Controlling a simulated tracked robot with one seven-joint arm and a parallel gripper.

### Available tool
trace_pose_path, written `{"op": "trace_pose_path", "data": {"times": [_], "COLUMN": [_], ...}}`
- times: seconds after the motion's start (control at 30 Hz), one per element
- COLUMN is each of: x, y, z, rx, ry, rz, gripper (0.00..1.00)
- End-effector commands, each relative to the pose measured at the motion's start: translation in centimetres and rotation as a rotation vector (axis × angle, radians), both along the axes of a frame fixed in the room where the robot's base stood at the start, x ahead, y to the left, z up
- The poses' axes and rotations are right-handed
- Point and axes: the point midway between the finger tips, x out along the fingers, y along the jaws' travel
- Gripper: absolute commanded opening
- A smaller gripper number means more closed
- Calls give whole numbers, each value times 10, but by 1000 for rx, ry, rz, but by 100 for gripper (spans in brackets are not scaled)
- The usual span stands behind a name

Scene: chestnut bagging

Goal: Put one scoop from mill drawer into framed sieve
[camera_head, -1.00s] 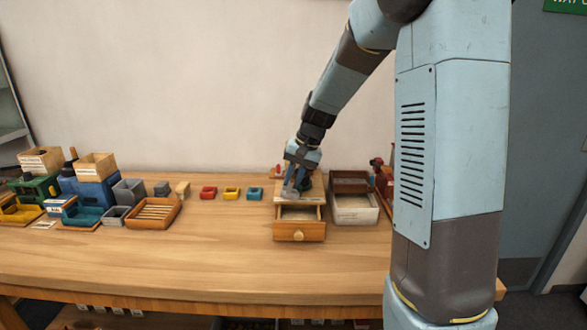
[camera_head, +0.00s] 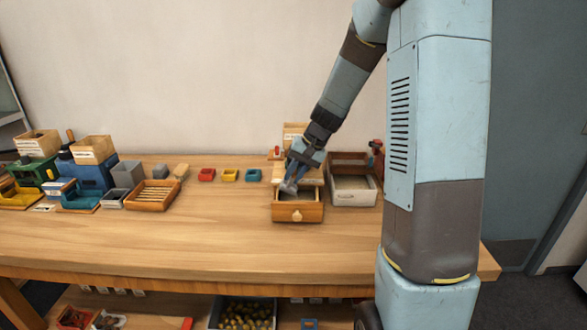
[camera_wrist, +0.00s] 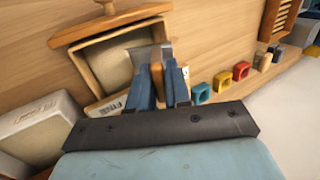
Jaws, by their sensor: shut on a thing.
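The mill drawer (camera_head: 298,214) is a pulled-out wooden box with a round knob, right of the table's middle. Pale meal covers its floor; the drawer also shows in the wrist view (camera_wrist: 160,27). My gripper (camera_head: 294,178) is shut on a grey scoop (camera_wrist: 152,54). The scoop is over the back part of the drawer; I cannot tell whether it touches the meal or holds any. Just right of the drawer stands a white bin with a brown wooden frame (camera_head: 352,158) at its back, perhaps the framed sieve. The white bin shows in the wrist view (camera_wrist: 40,130).
Small red (camera_head: 206,175), yellow (camera_head: 229,175) and teal (camera_head: 253,175) cups stand left of the drawer. A slatted wooden tray (camera_head: 152,206) and blue (camera_head: 93,176) and green mills stand further left. The table front is clear.

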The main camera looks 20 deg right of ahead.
Motion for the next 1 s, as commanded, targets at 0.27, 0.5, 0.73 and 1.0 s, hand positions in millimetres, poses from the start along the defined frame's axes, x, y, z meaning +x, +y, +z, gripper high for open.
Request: {"op": "trace_pose_path", "data": {"times": [0.27,0.5,0.73,1.0], "x": [-1,-1,-2,-1], "y": [-2,-4,-2,-1], "z": [-18,-31,-40,-45], "rx": [28,47,-45,-167], "ry": [-7,-14,15,54], "rz": [0,-1,4,6], "gripper": [0,0,0,0]}}
